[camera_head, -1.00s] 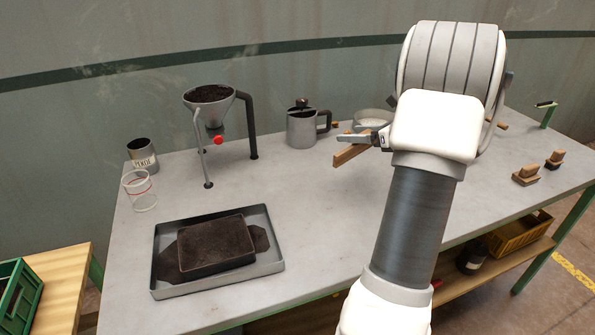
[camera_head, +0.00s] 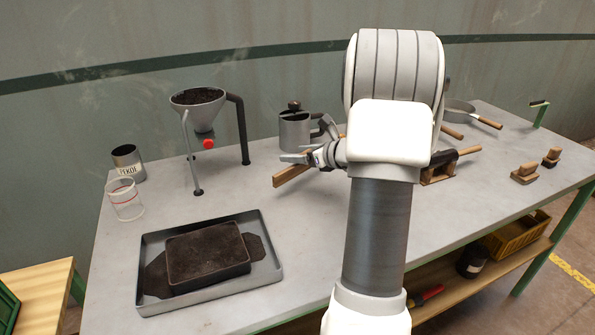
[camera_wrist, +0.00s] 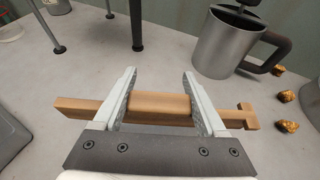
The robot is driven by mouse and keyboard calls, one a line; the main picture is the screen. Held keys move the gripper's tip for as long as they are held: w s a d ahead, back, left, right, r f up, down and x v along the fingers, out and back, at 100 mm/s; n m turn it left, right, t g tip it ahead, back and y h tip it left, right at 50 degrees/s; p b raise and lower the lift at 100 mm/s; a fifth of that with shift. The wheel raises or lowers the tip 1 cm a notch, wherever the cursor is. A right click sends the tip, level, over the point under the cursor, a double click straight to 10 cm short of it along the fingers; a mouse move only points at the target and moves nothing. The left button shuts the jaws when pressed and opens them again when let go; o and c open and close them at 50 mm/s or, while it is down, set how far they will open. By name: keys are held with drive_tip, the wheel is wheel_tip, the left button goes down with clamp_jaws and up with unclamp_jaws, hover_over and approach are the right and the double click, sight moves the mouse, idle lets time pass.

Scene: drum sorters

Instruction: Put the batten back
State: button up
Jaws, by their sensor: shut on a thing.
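The batten (camera_wrist: 160,107), a light brown wooden bar with a notched right end, lies crosswise between my gripper's fingers (camera_wrist: 160,100) in the wrist view. My gripper is shut on it near its middle, with both ends sticking out. In the head view my gripper (camera_head: 310,158) holds the batten (camera_head: 291,175) above the table, in front of the metal pot. The batten's far part is hidden behind my gripper and arm there.
A funnel stand (camera_head: 198,98) is left of the pot (camera_head: 294,131). A tray (camera_head: 150,300) with a dark block is at front left. A cup (camera_head: 125,200) and a tin (camera_head: 127,163) stand far left.

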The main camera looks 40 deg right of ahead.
sight(298, 179)
drive_tip(key=shift+f+b, duration=0.8)
drive_tip(key=shift+f, duration=1.2)
drive_tip(key=shift+f, duration=0.15)
drive_tip(key=o, duration=1.3)
drive_tip(key=shift+s+r, duration=0.25)
drive_tip(key=shift+r, duration=0.1)
drive_tip(key=p+v, duration=0.2)
drive_tip(key=v, duration=0.9)
drive_tip(key=shift+s+p, duration=0.2)
drive_tip(key=shift+p, duration=0.2)
